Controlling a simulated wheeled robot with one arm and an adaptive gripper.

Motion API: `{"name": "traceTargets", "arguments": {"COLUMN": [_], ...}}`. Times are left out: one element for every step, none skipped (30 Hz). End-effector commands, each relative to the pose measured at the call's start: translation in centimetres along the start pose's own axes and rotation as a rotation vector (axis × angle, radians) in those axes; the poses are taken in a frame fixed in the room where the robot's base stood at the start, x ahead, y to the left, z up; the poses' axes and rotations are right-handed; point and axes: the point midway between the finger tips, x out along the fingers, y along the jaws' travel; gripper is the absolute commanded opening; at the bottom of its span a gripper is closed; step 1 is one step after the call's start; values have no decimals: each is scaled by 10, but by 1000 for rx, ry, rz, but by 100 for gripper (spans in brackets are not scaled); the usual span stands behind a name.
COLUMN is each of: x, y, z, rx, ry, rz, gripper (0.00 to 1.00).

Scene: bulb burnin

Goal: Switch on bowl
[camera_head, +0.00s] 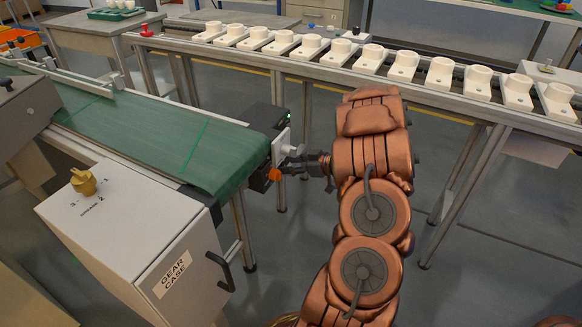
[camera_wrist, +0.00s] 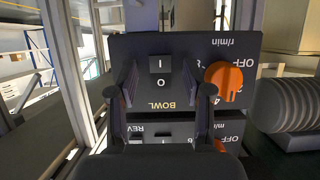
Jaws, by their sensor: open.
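The dark control panel (camera_wrist: 135,45) fills the middle of the wrist view. Its rocker switch (camera_wrist: 159,70), marked I and O, sits beside the label BOWL. An orange knob (camera_wrist: 223,82) with OFF and r/min markings is to its right. My gripper (camera_wrist: 165,90) is open and empty, with one finger on each side of the switch in the picture. I cannot tell whether it touches the panel. In the head view my gripper (camera_head: 300,163) points left at the belt's end, beside an orange knob (camera_head: 274,174). The switch cannot be made out there.
A lower panel with REV (camera_wrist: 138,131) is partly hidden by my gripper. A green conveyor belt (camera_head: 150,140) and a GEAR CASE cabinet (camera_head: 130,240) stand left. A rail (camera_head: 330,72) with several white holders runs behind. Clear floor (camera_head: 500,260) lies right.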

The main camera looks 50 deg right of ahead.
Motion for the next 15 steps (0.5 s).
{"name": "traceTargets", "arguments": {"x": [3, 4, 4, 4, 4, 4, 4, 4, 4, 4, 4, 4, 4, 4, 4], "y": [0, 0, 0, 0, 0, 0, 0, 0, 0, 0, 0, 0, 0, 0, 0], "z": [0, 0, 0, 0, 0, 0, 0, 0, 0, 0, 0, 0, 0, 0, 0], "rx": [0, 0, 0, 0, 0, 0, 0, 0, 0, 0, 0, 0, 0, 0, 0], "ry": [0, 0, 0, 0, 0, 0, 0, 0, 0, 0, 0, 0, 0, 0, 0], "rz": [-1, -1, -1, 0, 0, 0, 0, 0, 0, 0, 0, 0, 0, 0, 0], "gripper": [50, 50, 50, 50, 50, 50, 50, 50, 50, 50, 48, 44, 41, 38, 33]}}
